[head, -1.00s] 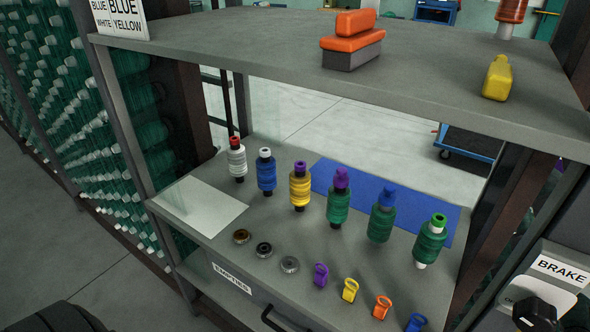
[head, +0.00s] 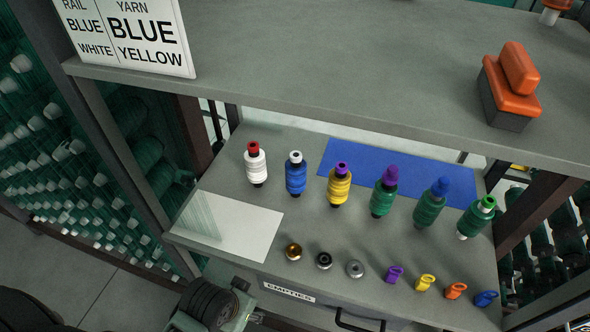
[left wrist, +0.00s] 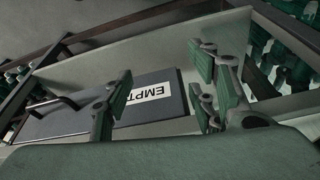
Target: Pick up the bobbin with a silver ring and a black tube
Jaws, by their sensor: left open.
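Several bobbins stand in a row on the lower grey shelf. A blue bobbin (head: 296,178) has a pale white or silver ring on top and a dark tube end below. To its left stands a white bobbin (head: 255,165) with a red top and dark lower end; to its right, a yellow bobbin (head: 339,188) with a purple top. I cannot tell for certain which ring is silver. My left gripper (left wrist: 165,95) is open and empty before the drawer front in the left wrist view. In the head view my left arm shows at the bottom, apart from the bobbins.
Three green bobbins (head: 430,202) stand further right. Loose rings (head: 355,268) and coloured clips (head: 425,282) lie along the front edge. A pale sheet (head: 235,230) and blue mat (head: 400,175) lie on the shelf. An upper shelf (head: 330,60) overhangs behind; below is a labelled drawer (head: 290,293).

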